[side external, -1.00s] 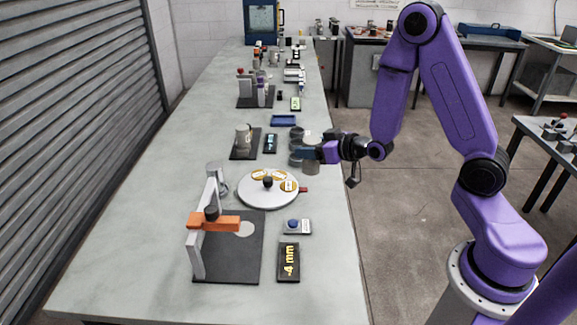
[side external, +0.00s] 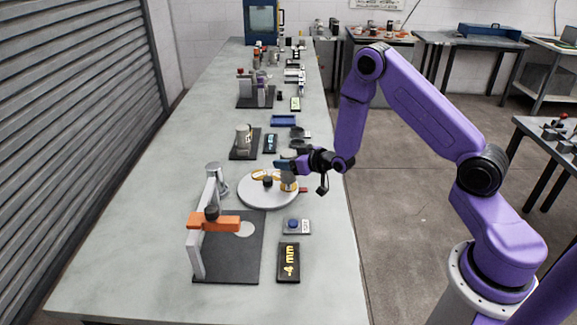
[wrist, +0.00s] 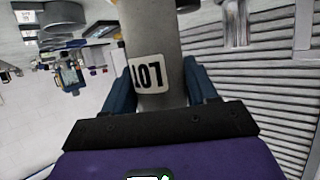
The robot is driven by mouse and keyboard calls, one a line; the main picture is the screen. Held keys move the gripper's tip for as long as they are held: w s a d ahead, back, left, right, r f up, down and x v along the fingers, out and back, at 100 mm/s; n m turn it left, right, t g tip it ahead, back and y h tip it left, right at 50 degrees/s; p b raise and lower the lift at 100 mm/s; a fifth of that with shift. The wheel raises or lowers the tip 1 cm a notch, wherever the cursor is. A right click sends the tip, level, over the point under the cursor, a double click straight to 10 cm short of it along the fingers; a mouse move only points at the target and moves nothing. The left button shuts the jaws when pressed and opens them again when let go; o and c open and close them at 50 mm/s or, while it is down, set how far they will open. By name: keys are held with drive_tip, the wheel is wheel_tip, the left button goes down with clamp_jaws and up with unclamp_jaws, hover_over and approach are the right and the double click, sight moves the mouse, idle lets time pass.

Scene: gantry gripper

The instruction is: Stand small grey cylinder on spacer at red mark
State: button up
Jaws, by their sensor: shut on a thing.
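My gripper (side external: 285,165) is over the right part of a round white plate (side external: 256,198). Its blue fingers are shut on a grey cylinder (side external: 288,178), held upright. In the wrist view the cylinder (wrist: 150,38) sits between the fingers (wrist: 162,90) with a white number label facing the camera. A yellow spacer (side external: 290,188) shows just under the cylinder, beside the red mark (side external: 304,190) at the plate's right edge. I cannot tell whether cylinder and spacer touch. A dark knob (side external: 267,181) stands mid-plate, with yellow parts behind it.
An orange arm (side external: 222,224) on a grey stand rises over a dark base (side external: 230,265) in front of the plate. A grey cylindrical piece (side external: 216,178) stands left of the plate.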

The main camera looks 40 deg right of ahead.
drive_tip(key=shift+f, duration=0.95)
drive_tip(key=shift+f, duration=0.1)
drive_tip(key=o, duration=1.4)
drive_tip(key=shift+f, duration=0.1)
